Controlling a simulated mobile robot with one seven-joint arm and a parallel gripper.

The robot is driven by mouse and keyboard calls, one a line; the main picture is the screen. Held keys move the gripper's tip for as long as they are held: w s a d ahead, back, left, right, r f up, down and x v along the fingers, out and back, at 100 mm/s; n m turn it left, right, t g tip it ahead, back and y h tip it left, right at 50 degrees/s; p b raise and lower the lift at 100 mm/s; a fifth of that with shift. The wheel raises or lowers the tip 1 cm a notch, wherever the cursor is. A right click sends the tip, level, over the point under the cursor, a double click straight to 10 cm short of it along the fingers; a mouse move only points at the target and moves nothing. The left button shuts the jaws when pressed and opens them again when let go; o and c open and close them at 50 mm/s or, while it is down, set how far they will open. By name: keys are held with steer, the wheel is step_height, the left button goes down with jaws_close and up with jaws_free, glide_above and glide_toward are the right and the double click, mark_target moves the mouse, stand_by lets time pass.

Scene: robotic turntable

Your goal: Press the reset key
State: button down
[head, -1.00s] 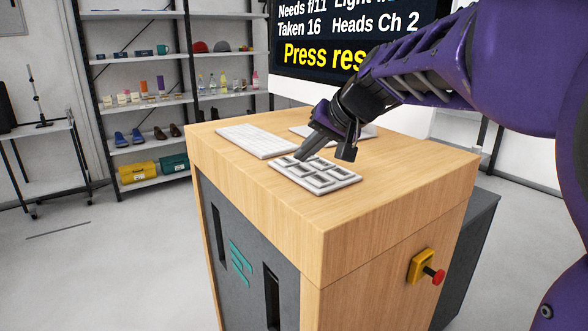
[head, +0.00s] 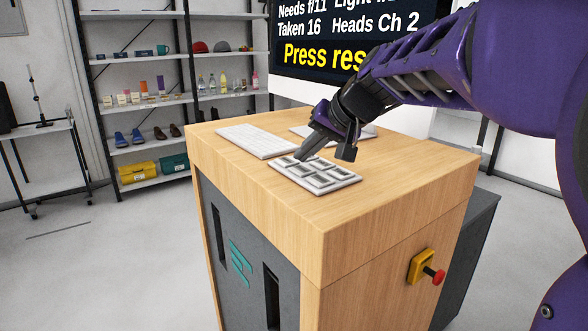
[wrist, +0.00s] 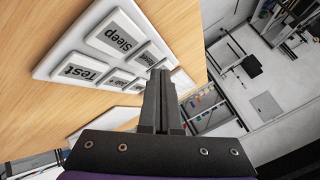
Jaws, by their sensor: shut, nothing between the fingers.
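A white keypad (head: 322,186) with several raised keys lies on the wooden desk top. In the wrist view, the Sleep key (wrist: 117,38) and the Test key (wrist: 80,72) can be read. A key beside the fingers (wrist: 146,57) has a label too small to read surely, so I cannot tell which key is reset. My gripper (head: 300,156) is shut and empty, pointing down at the keypad's far left end. In the wrist view, the fingertips (wrist: 160,74) hide part of the keypad. I cannot tell whether they touch a key.
A white keyboard (head: 255,141) lies on the desk (head: 400,190) behind the keypad, and another pale flat item (head: 370,131) is partly behind my gripper. A screen (head: 310,60) stands behind. A red button (head: 438,277) sits on the desk's side. The desk's front right is clear.

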mark_target(306, 171)
steer(key=shift+f+b, duration=0.45)
steer(key=shift+b, duration=0.05)
steer(key=shift+f+b, duration=0.4)
stand_by(0.7)
stand_by(0.3)
steer(key=shift+r+p, duration=0.65)
steer(key=shift+r, duration=0.2)
step_height(306, 171, up, 5)
steer(key=p, duration=0.4)
stand_by(0.5)
